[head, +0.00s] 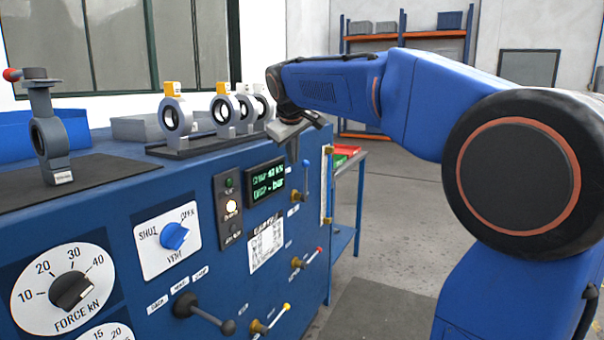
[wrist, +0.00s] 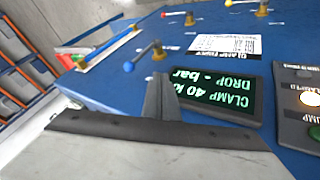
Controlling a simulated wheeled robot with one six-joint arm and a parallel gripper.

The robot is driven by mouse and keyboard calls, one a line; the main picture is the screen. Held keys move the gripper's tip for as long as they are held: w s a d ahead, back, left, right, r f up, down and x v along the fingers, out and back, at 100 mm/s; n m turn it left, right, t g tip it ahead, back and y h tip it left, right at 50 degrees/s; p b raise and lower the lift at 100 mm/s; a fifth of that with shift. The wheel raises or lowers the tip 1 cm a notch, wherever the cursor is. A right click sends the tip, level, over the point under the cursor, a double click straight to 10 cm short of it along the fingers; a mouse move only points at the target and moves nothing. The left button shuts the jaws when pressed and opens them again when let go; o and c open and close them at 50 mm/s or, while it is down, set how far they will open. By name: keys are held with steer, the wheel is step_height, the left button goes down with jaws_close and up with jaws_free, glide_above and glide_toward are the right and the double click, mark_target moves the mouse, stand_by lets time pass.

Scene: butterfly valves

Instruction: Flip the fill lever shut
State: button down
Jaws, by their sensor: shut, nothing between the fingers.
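Three small levers on brass bases sit on the blue panel: a blue-tipped one (head: 306,172), a red-tipped one (head: 308,259) and a yellow-tipped one (head: 277,317). Their labels are too small to read, so I cannot tell which is the fill lever. The blue-tipped lever stands nearly upright; the other two slant up to the right. In the wrist view the blue-tipped lever (wrist: 143,57) is just beyond my gripper (wrist: 164,82), with the red-tipped lever (wrist: 178,14) farther off. In the head view my gripper (head: 293,157) is shut and empty, above and left of the blue-tipped lever, apparently not touching it.
A lit display (head: 266,181) and an indicator strip (head: 229,208) are left of the levers. A black-knobbed lever (head: 205,314) and a blue selector (head: 173,236) are farther left. Valve rings (head: 173,117) stand on top. A sight gauge (head: 327,186) edges the panel's right; open floor lies beyond.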

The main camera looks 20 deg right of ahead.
stand_by(0.3)
glide_toward(305, 182)
steer(key=w+a+f, duration=0.2)
steer(key=a+f, duration=0.1)
steer(key=d, duration=0.1)
steer(key=w+d, duration=0.1)
steer(key=d, duration=0.1)
steer(key=shift+w+d+f, duration=0.2)
steer(key=shift+f, duration=0.05)
stand_by(0.4)
